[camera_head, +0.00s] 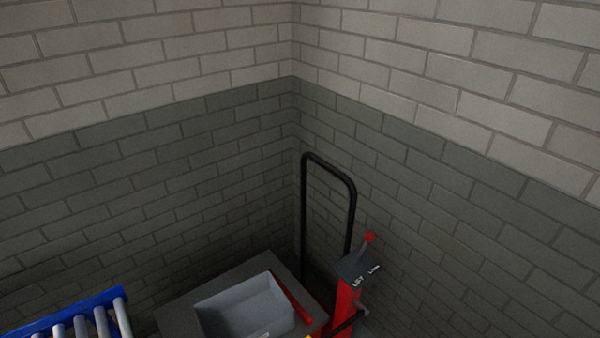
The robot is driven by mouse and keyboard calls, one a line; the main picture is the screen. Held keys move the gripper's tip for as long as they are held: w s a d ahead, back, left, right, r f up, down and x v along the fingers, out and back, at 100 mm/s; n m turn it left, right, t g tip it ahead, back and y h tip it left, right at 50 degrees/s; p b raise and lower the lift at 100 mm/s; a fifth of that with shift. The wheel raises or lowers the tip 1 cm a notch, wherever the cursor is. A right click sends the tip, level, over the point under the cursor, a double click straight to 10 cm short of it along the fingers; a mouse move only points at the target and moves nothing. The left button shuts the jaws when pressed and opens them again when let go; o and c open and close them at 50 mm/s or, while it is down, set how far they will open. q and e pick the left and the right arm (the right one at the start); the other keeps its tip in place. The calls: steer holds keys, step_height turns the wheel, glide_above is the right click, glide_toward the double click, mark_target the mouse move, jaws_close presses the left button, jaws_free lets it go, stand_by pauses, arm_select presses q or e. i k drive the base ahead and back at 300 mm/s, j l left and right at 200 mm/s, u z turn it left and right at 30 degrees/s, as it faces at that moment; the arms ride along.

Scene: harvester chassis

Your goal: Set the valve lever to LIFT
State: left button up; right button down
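The valve lever (367,243) has a red knob on a short stem. It rises from the back of a dark plate (360,268) on top of a red post (343,305). The plate carries white lettering: "LIFT" on its left part and a second, smaller word on its right that I cannot read surely. The lever leans up and to the right. Neither of my grippers shows in the head view.
A black hoop handle (328,163) stands behind the post. A grey table (180,317) holds a grey bin (245,308) and a red bar (290,296) beside it. A blue-framed roller conveyor (75,312) is at lower left. Brick walls meet behind in a corner.

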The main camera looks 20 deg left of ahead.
mark_target(369, 236)
steer(key=l+z, duration=0.1)
steer(key=l, duration=0.25)
steer(key=i+l+z, duration=0.15)
steer(key=l, duration=0.2)
steer(key=i+l+z, duration=0.1)
steer(key=l, duration=0.25)
steer(key=i+l+z, duration=0.1)
steer(key=l, duration=0.25)
